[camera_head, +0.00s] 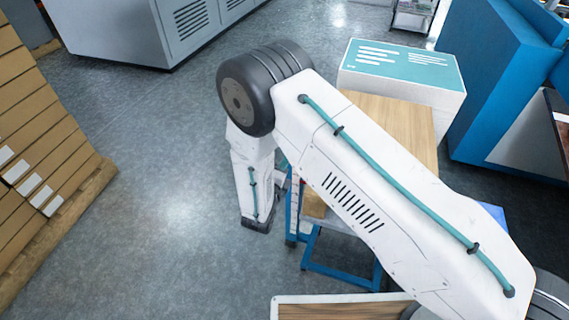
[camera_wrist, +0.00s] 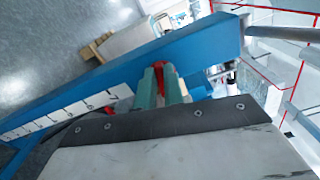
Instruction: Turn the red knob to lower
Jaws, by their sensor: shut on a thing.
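In the wrist view, the red knob (camera_wrist: 167,72) shows as a small patch of red between the two green fingers of my gripper (camera_wrist: 160,84). The fingers are close together and shut on it, and they hide most of its shape. The knob is beside a blue beam (camera_wrist: 205,42) that carries a white strip with black tick marks (camera_wrist: 65,112). How far the knob is turned cannot be told. In the head view, my arm covers the knob and my gripper, next to the blue frame (camera_head: 340,272).
A wooden top (camera_head: 405,120) and a white box with a teal lid (camera_head: 405,65) stand behind my arm. Stacked cartons (camera_head: 40,150) on a pallet are at the left. A blue machine (camera_head: 490,75) is at the right. The floor (camera_head: 165,190) at centre left is clear.

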